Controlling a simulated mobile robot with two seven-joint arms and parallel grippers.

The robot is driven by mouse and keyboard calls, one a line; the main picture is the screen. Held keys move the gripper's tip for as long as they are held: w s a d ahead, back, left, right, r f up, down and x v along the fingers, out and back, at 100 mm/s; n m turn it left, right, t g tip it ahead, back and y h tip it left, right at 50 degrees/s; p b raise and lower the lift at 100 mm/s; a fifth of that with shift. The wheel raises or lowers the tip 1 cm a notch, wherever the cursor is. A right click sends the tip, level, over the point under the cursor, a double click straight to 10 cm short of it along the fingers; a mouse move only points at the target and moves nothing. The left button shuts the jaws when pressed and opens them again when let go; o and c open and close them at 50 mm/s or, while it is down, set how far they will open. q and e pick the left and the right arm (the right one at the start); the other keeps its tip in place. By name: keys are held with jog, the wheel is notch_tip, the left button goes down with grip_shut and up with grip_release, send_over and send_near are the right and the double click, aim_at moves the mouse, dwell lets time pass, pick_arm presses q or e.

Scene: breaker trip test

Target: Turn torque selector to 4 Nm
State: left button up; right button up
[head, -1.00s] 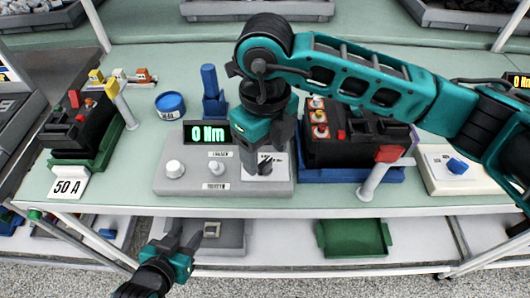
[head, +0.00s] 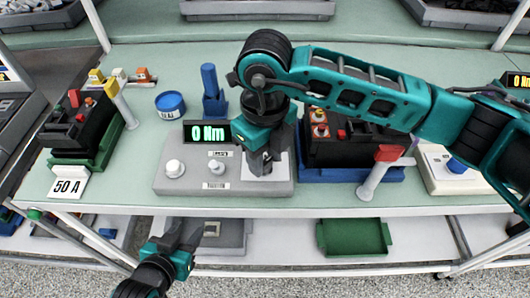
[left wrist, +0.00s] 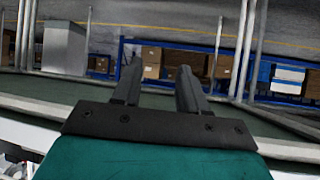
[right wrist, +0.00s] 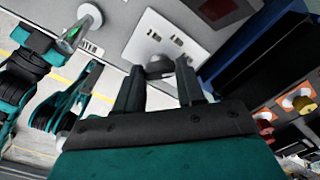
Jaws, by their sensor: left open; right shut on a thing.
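The grey test panel (head: 190,187) stands on the bench, with a green display (head: 207,133) reading 0 Nm at its back. My right gripper (head: 260,167) points down over the panel's right part. In the right wrist view, its fingers are shut on a dark selector knob (right wrist: 159,67) at the edge of a white scale plate (right wrist: 165,38). The plate's marks are too small to read, and the head view hides the knob. My left gripper (head: 181,236) is open and empty in front of the bench, below the top; its fingers also show in the left wrist view (left wrist: 158,90).
A white round knob (head: 174,168) and a small switch (head: 216,168) sit left on the panel.

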pick_arm(q)
jog(key=shift+s+f, duration=0.1)
jog(key=shift+f, duration=0.05)
pick_arm(e)
jog(key=shift+c, duration=0.7)
jog(key=n+b, duration=0.2)
jog(key=b, duration=0.1)
jog(key=n+b, duration=0.2)
jog(key=shift+f, duration=0.25)
jog(key=shift+n+b, duration=0.4)
jog(key=shift+b, duration=0.3)
jog(key=shift+n+b, duration=0.8)
jog(key=shift+r+n+b, duration=0.15)
jog(key=shift+n+b, duration=0.6)
jog(key=shift+n, duration=0.05)
pick_arm(q)
notch_tip(320, 180, down, 5)
jog(key=w+d+h, duration=0.1)
jog(key=w+d, duration=0.1)
jog(key=shift+d+f+b, duration=0.15)
jog(key=shift+d+b, duration=0.2)
jog(key=shift+d, duration=0.05)
pick_arm(e)
jog(key=shift+r+n, duration=0.15)
jog(key=shift+n, duration=0.35)
pick_arm(q)
jog(key=shift+s, duration=0.1)
